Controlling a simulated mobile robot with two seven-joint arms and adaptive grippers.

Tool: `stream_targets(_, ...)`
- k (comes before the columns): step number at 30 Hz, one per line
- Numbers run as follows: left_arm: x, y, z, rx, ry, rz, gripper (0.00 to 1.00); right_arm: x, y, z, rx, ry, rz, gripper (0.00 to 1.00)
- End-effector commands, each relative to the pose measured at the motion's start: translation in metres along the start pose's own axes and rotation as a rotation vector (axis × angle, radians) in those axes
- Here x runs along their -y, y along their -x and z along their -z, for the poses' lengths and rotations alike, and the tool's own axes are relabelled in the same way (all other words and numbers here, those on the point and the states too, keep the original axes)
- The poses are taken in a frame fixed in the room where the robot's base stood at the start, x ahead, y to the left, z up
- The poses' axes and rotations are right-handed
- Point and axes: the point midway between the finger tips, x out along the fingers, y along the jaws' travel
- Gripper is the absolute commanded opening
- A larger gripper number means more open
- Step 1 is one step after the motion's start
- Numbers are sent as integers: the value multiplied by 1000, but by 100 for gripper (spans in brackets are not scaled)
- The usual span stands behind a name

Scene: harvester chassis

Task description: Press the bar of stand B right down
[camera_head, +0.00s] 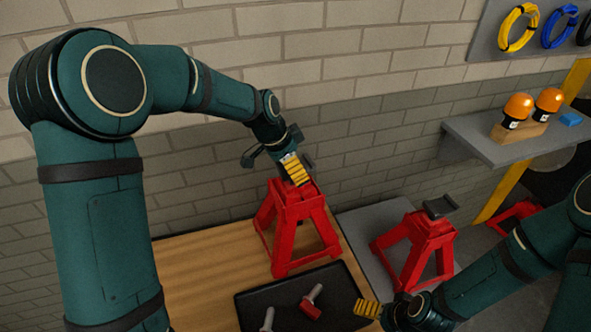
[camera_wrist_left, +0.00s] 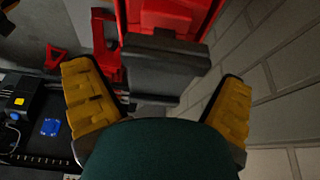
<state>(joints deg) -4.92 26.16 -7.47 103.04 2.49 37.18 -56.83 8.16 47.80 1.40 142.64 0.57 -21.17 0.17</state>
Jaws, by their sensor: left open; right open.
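A red stand (camera_head: 292,225) is on the wooden bench, and a second red stand (camera_head: 415,250) with a dark top plate (camera_head: 438,207) is on the grey surface to its right. No letters are readable, so I cannot tell which is stand B. My left gripper (camera_head: 293,168) is at the top of the bench stand, partly hiding it. In the left wrist view its yellow fingers (camera_wrist_left: 155,78) are spread, with a dark grey block (camera_wrist_left: 158,62) on a red stand beyond them; contact is unclear. My right gripper (camera_head: 372,310) is open and low, by the black tray.
A black tray (camera_head: 255,312) with red-and-grey parts lies on the wooden bench (camera_head: 195,255). A brick wall stands close behind. A grey shelf (camera_head: 480,148) at the right bears two orange lamps (camera_head: 517,108). Another red stand (camera_head: 515,214) is behind my right arm.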

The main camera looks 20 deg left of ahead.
Motion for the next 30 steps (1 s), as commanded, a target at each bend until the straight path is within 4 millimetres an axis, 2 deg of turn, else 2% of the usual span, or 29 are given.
stream_targets(9, 1, 66, 0, -2, 1, 4, 96, 0, 0, 0, 0, 0, 0, 96)
stream_targets(15, 0, 92, 0, 0, 1, 2, 96, 0, 0, 0, 0, 0, 0, 96)
stream_targets(21, 0, 100, -1, 1, 1, 0, 96, 0, 0, 0, 0, 0, 0, 96)
stream_targets(30, 0, 100, -1, 1, 1, 0, 96, 0, 0, 0, 0, 0, 0, 96)
